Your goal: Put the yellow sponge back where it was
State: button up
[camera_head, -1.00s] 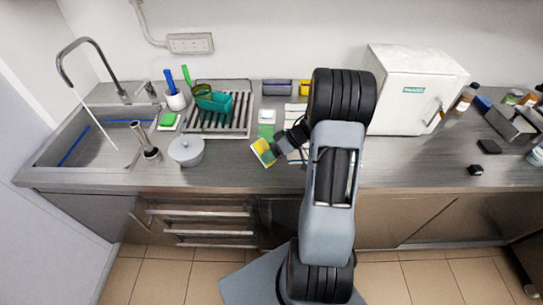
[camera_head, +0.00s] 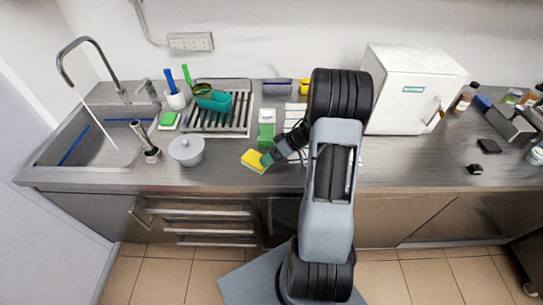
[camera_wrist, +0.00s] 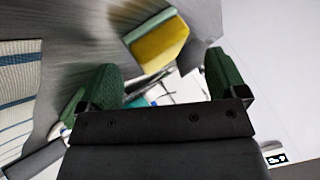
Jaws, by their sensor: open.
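My gripper (camera_head: 268,159) is at the right side of the sponge, with green fingertips. In the wrist view my gripper (camera_wrist: 160,78) is open, with nothing between its fingers. I cannot tell whether a fingertip touches the sponge.
A green sponge (camera_head: 168,121) lies by the sink (camera_head: 90,135). A drying rack (camera_head: 228,122) is behind. A striped cloth (camera_head: 297,112) lies beside my arm.

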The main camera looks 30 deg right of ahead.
jog(key=shift+r, duration=0.15)
jog(key=v, duration=1.1)
jog(key=w+a+r+m+t+h, duration=0.1)
jog(key=w+a+r+t+h, duration=0.1)
jog(key=w+r+t+h, duration=0.45)
jog(key=w+a+r+m+t+h, duration=0.2)
jog(key=w+r+t+h, duration=0.15)
jog(key=r, duration=0.65)
jog(key=s+a+f+m+g, duration=0.1)
jog(key=s+a+f+g, duration=0.1)
jog(key=s+a+g, duration=0.2)
jog(key=s+a+f+m+g+y, duration=0.1)
jog(key=s+a+f+g, duration=0.2)
jog(key=s+a, duration=0.8)
jog(key=s+g, duration=0.2)
jog(key=s, duration=0.5)
jog(key=shift+f+b, duration=0.3)
jog(key=shift+b, duration=0.1)
jog(key=shift+w, duration=0.1)
